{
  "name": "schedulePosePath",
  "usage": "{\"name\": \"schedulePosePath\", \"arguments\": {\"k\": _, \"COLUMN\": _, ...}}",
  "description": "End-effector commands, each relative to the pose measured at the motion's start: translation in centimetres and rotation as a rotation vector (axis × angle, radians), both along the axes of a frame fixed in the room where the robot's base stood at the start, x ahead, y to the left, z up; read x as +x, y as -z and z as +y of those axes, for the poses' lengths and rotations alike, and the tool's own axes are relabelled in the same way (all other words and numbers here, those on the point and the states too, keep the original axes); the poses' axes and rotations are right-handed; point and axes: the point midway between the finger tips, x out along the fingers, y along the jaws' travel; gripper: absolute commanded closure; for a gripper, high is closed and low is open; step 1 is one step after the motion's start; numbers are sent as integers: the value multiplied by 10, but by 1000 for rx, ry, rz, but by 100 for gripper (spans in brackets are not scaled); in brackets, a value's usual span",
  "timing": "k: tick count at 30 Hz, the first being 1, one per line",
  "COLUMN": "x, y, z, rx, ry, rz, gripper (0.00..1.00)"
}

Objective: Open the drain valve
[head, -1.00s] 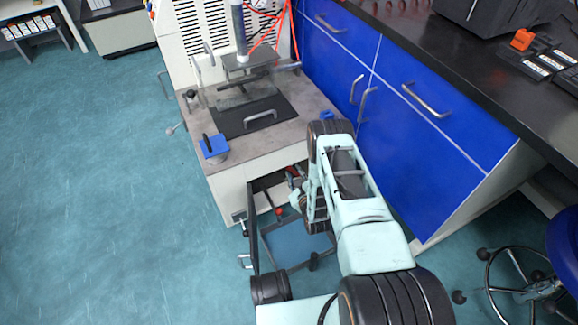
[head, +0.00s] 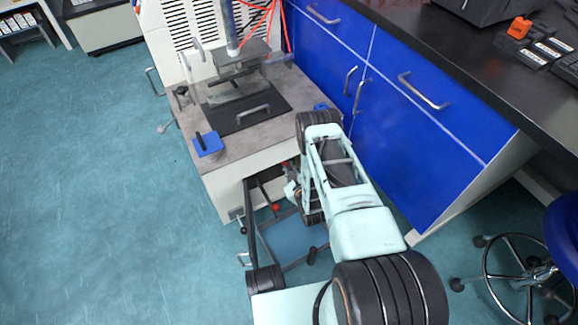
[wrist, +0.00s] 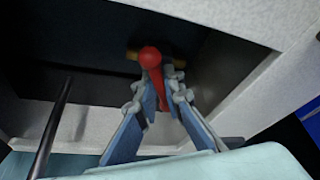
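The drain valve's red handle (wrist: 150,58) shows in the wrist view, with a round red end and a red lever running down from it. A brass-coloured pipe piece (wrist: 180,59) lies behind it. My gripper (wrist: 162,92) has its two fingers on either side of the red lever, reaching into the dark opening. I cannot tell whether the fingers press on it. In the head view my gripper (head: 292,190) is at the open lower compartment of the machine (head: 262,165), mostly hidden by my arm. A red knob (head: 275,206) shows just beside it.
The open compartment door (head: 249,230) stands left of my arm. Blue cabinets (head: 400,110) are close on the right. A blue-topped block (head: 207,145) sits on the machine's ledge. Open floor (head: 90,170) lies to the left. A stool (head: 535,275) is at lower right.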

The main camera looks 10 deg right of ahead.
Motion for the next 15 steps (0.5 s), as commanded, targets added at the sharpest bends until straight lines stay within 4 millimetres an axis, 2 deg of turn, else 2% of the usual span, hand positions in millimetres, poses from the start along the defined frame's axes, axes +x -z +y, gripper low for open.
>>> {"name": "schedulePosePath", "arguments": {"k": 15, "x": 0, "y": 0, "z": -1, "rx": -74, "ry": 5, "rz": -25, "gripper": 100}}
